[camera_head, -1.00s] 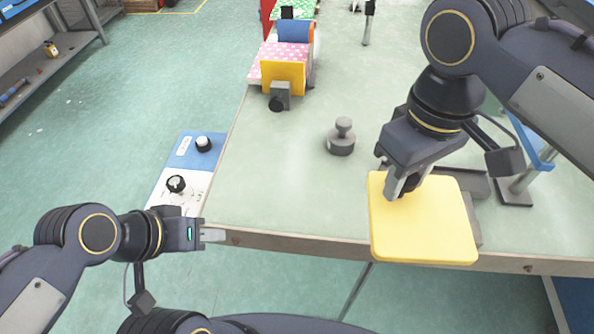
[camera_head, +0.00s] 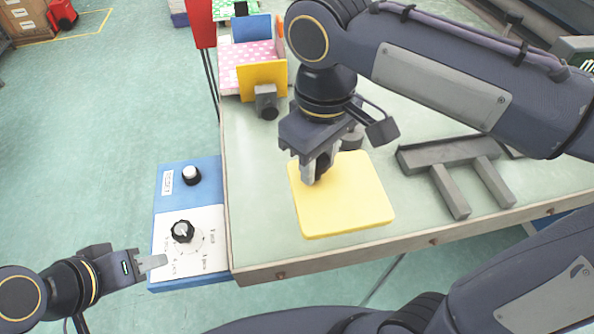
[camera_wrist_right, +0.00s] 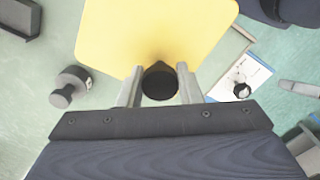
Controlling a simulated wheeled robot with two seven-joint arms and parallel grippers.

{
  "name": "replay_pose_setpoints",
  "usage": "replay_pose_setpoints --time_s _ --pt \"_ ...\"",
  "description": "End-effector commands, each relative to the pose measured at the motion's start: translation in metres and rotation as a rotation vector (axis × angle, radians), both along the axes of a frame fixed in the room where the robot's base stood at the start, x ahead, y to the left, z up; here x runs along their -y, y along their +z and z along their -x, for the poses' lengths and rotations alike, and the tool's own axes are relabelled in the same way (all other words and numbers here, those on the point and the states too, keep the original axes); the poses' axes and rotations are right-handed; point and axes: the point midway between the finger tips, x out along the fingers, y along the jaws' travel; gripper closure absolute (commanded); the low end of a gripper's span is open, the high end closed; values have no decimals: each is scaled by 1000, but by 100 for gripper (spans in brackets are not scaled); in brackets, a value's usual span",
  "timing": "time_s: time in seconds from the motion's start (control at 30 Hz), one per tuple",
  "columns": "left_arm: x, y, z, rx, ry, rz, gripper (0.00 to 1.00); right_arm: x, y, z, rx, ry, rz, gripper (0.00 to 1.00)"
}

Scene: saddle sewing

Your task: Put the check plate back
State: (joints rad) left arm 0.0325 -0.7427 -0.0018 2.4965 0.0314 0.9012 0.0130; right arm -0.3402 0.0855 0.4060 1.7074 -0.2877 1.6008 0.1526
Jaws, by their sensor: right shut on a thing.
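The yellow square check plate (camera_head: 343,200) is over the front part of the light green table in the head view. My right gripper (camera_head: 318,172) is shut on its dark round knob (camera_wrist_right: 160,80), seen between the fingers in the right wrist view. The plate (camera_wrist_right: 150,30) lies beyond the fingertips there. I cannot tell whether it touches the table. My left gripper (camera_head: 152,262) is off the table's left side, near the control box; its fingers look together and empty.
A grey fork-shaped rest (camera_head: 455,165) lies on the table to the right of the plate. A grey knobbed weight (camera_wrist_right: 70,85) stands close to the plate. A blue and white control box (camera_head: 190,225) with knobs sits at the table's left edge.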

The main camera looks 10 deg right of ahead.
Motion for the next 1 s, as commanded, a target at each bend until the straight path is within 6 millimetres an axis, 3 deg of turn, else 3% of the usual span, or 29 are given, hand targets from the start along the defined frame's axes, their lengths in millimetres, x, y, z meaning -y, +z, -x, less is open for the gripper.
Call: replay_pose_setpoints --time_s 0.03,0.2,0.53,0.7,1.0 --pt "0 2 0 0 0 0 64 -5 -6 -12 -6 0 0 100" --pt "0 0 0 0 0 0 64 -13 -38 -34 -4 -1 1 100" --pt "0 0 0 0 0 0 64 -21 -66 -55 -2 0 0 100" --pt "0 -3 0 0 0 0 64 -20 -90 -54 0 0 0 100" --pt "0 -3 0 0 0 0 64 -20 -93 -54 2 0 -1 100"
